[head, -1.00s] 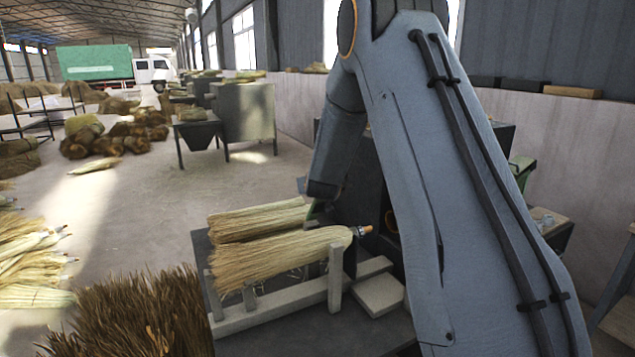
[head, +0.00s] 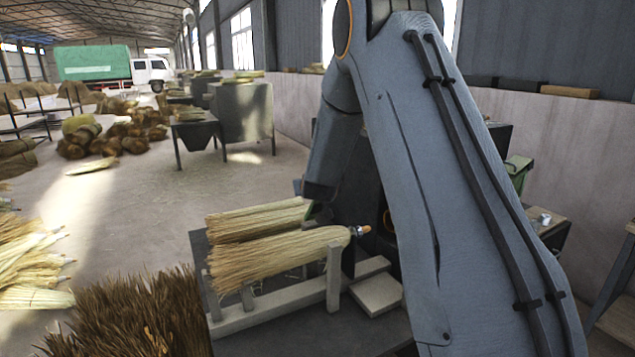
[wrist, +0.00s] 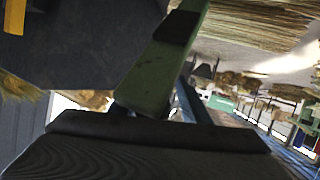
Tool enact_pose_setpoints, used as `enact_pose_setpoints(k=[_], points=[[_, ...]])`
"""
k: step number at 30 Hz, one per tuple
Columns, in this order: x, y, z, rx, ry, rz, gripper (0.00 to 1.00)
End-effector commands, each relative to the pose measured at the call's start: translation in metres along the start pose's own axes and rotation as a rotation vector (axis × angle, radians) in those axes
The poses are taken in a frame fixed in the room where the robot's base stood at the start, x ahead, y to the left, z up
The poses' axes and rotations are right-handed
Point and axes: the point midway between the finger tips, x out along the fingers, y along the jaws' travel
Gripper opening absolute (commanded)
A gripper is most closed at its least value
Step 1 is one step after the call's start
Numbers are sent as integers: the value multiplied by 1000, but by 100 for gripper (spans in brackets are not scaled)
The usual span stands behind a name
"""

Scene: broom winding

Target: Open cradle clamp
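A straw broom (head: 280,258) lies across the pale cradle (head: 333,285) on the dark bench, its orange-tipped handle end pointing right. A second straw bundle (head: 255,221) lies just behind it. In the wrist view a green bar with a black pad (wrist: 158,62) runs down to the dark edge of my gripper (wrist: 150,128). Its fingertips are not clear, and I cannot tell whether it touches the bar. In the head view my arm hides the gripper.
A pale block (head: 377,295) sits on the bench right of the cradle. Brown bristles (head: 140,315) stand at the front left, with loose straw bundles (head: 30,265) farther left. Dark machinery stands behind my arm. The floor beyond the bench is largely open.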

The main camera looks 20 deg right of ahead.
Motion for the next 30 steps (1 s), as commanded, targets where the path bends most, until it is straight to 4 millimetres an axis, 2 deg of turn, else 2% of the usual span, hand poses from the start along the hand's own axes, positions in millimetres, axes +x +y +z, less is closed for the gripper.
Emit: enact_pose_setpoints(k=[1,8,30], points=[[1,-4,9,-2,-14,-6,46],[0,-2,9,-1,-16,-4,46],[-40,-3,-22,-1,-2,-2,46]])
